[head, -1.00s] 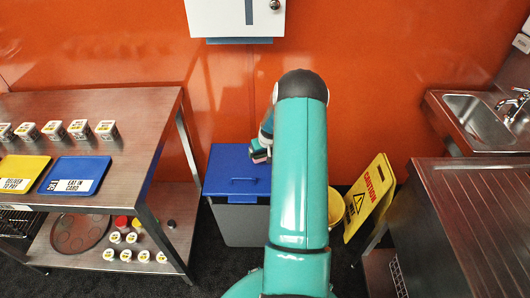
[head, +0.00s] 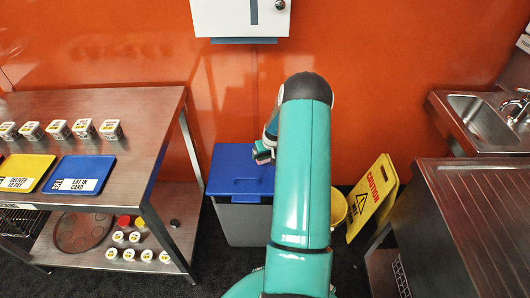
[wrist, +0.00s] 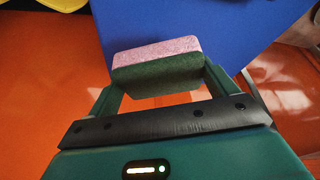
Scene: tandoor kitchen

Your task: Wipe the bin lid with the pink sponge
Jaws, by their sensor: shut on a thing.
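The bin (head: 240,222) is grey with a blue lid (head: 232,168) and stands on the floor against the orange wall. The lid also fills the upper middle of the wrist view (wrist: 230,30). My gripper (wrist: 158,75) is shut on the pink sponge (wrist: 155,50), which has a dark green layer on its near side. In the head view my gripper (head: 264,150) is at the lid's right side, partly hidden by my teal arm. I cannot tell whether the sponge touches the lid.
A steel table (head: 145,108) with blue (head: 80,168) and yellow (head: 25,165) trays and several small tubs stands left of the bin. A yellow caution sign (head: 372,195) and a yellow bucket (head: 338,207) stand right of it.

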